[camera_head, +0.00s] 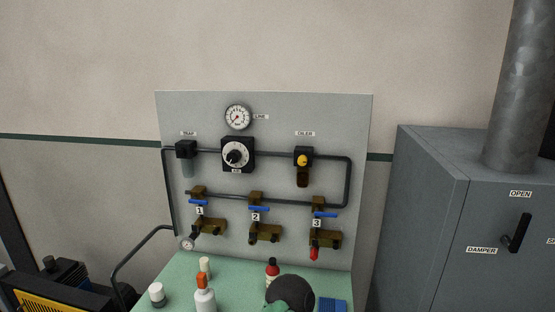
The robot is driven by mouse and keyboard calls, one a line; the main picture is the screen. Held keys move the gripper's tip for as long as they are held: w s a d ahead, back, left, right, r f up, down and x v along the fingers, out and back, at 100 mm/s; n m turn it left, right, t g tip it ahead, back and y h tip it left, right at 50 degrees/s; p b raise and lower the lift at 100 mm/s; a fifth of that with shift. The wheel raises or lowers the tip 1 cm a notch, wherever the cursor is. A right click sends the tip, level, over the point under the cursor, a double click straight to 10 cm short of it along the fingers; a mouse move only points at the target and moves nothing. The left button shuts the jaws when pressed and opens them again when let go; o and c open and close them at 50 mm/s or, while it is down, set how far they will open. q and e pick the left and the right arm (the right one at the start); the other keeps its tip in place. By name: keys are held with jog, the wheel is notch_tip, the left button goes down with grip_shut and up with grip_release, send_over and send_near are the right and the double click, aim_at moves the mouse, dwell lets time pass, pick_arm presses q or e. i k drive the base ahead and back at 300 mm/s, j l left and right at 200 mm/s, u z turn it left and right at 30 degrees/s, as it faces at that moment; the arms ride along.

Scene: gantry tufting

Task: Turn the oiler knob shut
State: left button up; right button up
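The oiler (303,168) is on the upper right of the grey panel, under a small OILER label. The knob's turn position is too small to read. Neither of my grippers shows in the head view, so nothing is seen touching the knob.
The grey panel (280,109) also carries a line gauge (238,117), an air dial (237,155), a trap (186,150) and three blue-handled valves. Bottles and a dark round object (290,292) stand on the green bench (235,284) below. A grey cabinet (430,220) stands right.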

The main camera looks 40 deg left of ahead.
aim_at(303, 160)
jog(key=u, duration=1.65)
